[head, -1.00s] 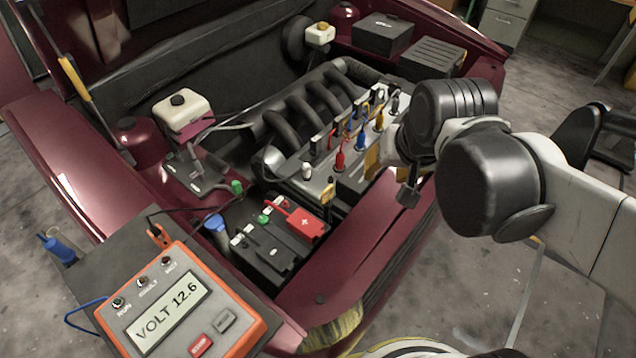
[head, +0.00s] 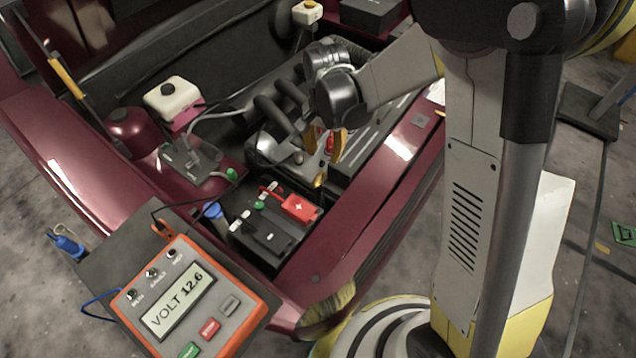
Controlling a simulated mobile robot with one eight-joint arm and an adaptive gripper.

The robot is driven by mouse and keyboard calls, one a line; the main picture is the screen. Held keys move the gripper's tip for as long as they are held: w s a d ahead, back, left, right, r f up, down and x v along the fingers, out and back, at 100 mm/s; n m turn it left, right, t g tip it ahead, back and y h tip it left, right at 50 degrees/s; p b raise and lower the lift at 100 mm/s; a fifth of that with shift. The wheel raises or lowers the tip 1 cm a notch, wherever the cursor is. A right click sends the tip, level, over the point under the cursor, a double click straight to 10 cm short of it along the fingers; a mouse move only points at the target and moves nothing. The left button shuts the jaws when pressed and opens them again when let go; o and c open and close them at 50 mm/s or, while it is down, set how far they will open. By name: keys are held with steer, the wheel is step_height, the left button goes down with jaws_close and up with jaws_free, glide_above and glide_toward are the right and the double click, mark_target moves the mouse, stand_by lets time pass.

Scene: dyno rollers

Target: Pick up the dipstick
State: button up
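The dipstick's small yellow handle (head: 320,181) shows at the near edge of the engine, just behind the battery. Its lower part is hidden or too small to make out. My gripper (head: 326,148) points down over the front of the engine, just above and slightly right of the yellow handle in the picture. Its orange-tan fingers look spread apart, with a red plug showing between or behind them. I see nothing held, and the fingers look apart from the handle, though depth is hard to judge.
The battery (head: 265,235) with a red terminal cover (head: 300,208) lies close in front. A voltage tester (head: 190,302) stands at the front left. A white reservoir (head: 173,100) stands at the left of the bay. The maroon front edge (head: 375,205) runs below my arm.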

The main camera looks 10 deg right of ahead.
mark_target(323, 178)
step_height(323, 178, down, 10)
steer(key=b, duration=0.4)
steer(key=shift+w+r, duration=0.15)
steer(key=shift+r, duration=0.1)
steer(key=shift+c, duration=0.2)
jaws_close()
